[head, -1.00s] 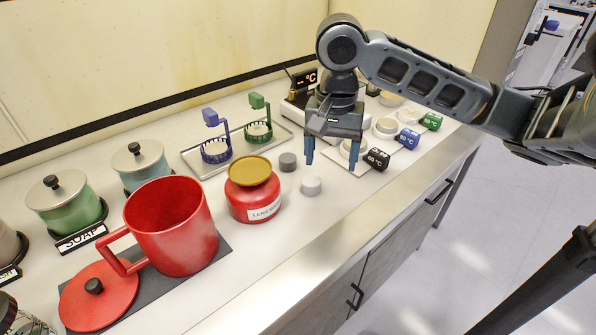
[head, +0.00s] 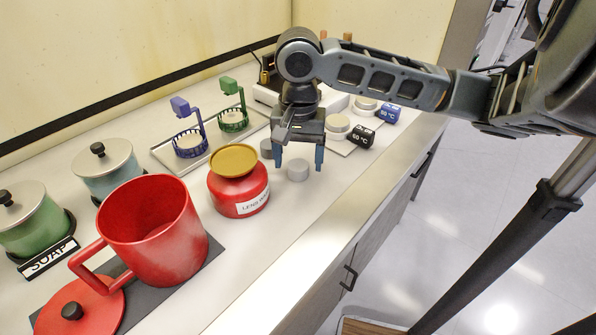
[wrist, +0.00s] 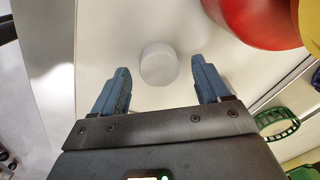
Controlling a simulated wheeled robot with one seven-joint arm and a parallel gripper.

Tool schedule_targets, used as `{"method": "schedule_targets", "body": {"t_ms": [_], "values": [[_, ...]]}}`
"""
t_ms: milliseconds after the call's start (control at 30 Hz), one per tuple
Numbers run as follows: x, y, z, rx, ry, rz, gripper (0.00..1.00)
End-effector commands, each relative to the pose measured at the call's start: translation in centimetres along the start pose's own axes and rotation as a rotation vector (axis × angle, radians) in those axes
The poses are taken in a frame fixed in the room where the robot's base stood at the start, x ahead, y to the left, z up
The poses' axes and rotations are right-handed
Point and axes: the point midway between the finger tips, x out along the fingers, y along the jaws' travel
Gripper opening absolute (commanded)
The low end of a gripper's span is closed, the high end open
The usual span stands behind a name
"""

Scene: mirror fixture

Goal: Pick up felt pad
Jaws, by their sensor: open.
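Two small grey cylinders stand on the counter; I cannot tell which is the felt pad. The light grey one (head: 298,171) is upright, and it also shows in the wrist view (wrist: 159,66), roughly between and a little beyond my fingertips. The darker grey one (head: 266,149) stands just behind and left of it, partly hidden beside my left finger in the head view. My gripper (head: 298,160) is open and empty, pointing down over the light grey cylinder. In the wrist view my gripper (wrist: 160,72) has its blue fingers apart on either side, with a gap to the cylinder.
A red jar with a gold lid (head: 239,190) stands close on the left. A large red mug (head: 155,235) is farther left. Purple (head: 190,145) and green (head: 233,120) holders stand behind on a tray. Temperature blocks (head: 361,137) are right. The counter's front strip is clear.

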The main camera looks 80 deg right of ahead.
Motion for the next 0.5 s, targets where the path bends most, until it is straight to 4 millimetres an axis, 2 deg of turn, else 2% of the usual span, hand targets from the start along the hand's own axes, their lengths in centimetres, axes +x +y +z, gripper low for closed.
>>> {"method": "schedule_targets", "body": {"t_ms": [267,500], "values": [[0.22,0.0,-0.01,0.0,0.0,0.0,0.75],[0.21,-0.01,0.0,-0.001,0.0,0.0,0.52]]}}
